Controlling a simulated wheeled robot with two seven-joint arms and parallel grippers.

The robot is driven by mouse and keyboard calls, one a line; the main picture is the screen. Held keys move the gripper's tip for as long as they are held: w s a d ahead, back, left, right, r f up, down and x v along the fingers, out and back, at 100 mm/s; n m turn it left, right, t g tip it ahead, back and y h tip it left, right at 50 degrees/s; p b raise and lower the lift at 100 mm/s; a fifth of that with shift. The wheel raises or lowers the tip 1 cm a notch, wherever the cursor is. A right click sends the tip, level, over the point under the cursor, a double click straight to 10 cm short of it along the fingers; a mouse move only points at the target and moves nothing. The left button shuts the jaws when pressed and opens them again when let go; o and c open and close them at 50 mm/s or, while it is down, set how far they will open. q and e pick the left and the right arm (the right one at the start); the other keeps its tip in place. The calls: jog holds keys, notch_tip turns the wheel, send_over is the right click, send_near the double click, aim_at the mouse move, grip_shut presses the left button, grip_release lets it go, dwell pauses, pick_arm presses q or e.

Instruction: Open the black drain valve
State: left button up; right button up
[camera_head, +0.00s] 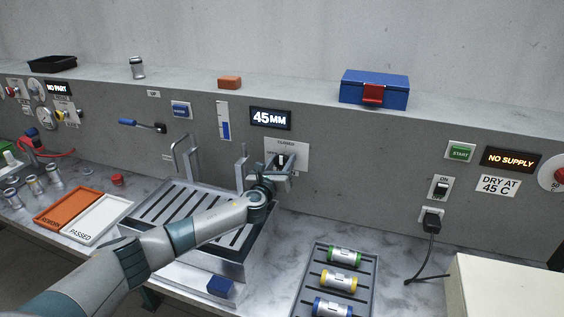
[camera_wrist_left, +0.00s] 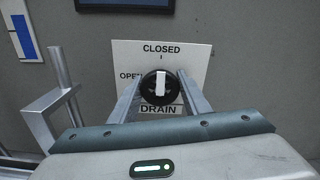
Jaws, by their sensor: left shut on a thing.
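The black drain valve (camera_wrist_left: 149,94) is a round knob with a white bar on the wall panel. Its white label plate (camera_wrist_left: 190,58) reads CLOSED at the top, OPEN at the left and DRAIN below. The white bar stands nearly upright, toward CLOSED. My left gripper (camera_wrist_left: 160,90) is shut on the knob, with one finger at each side. In the head view the gripper (camera_head: 281,170) reaches the plate (camera_head: 300,150) and partly covers the valve. My right gripper is not in view.
A slotted metal basin (camera_head: 160,205) with a bent metal pipe (camera_head: 186,150) lies under my left arm. A display (camera_head: 270,118) reads 45 MM. A grey rack (camera_head: 310,275) holds green, yellow and blue-ended cylinders. Orange (camera_head: 50,217) and white trays (camera_head: 122,209) lie at left.

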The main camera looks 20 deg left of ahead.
pick_arm(q)
jog(key=shift+n, duration=0.5)
jog(key=n+b, duration=0.1)
jog(key=n, duration=0.1)
jog(key=shift+f+n+b, duration=0.15)
jog(key=shift+n+b, duration=0.15)
jog(key=n+b, duration=0.1)
jog(key=n, duration=0.3)
jog(key=shift+n, duration=0.3)
jog(key=n+b, duration=0.1)
jog(key=n, duration=0.3)
jog(key=shift+n, duration=0.3)
jog(key=n, duration=0.5)
jog(key=shift+a+b, duration=0.1)
jog(key=shift+b, duration=0.3)
jog(key=o, duration=1)
jog(key=shift+o, duration=0.2)
jog(key=shift+s, duration=0.1)
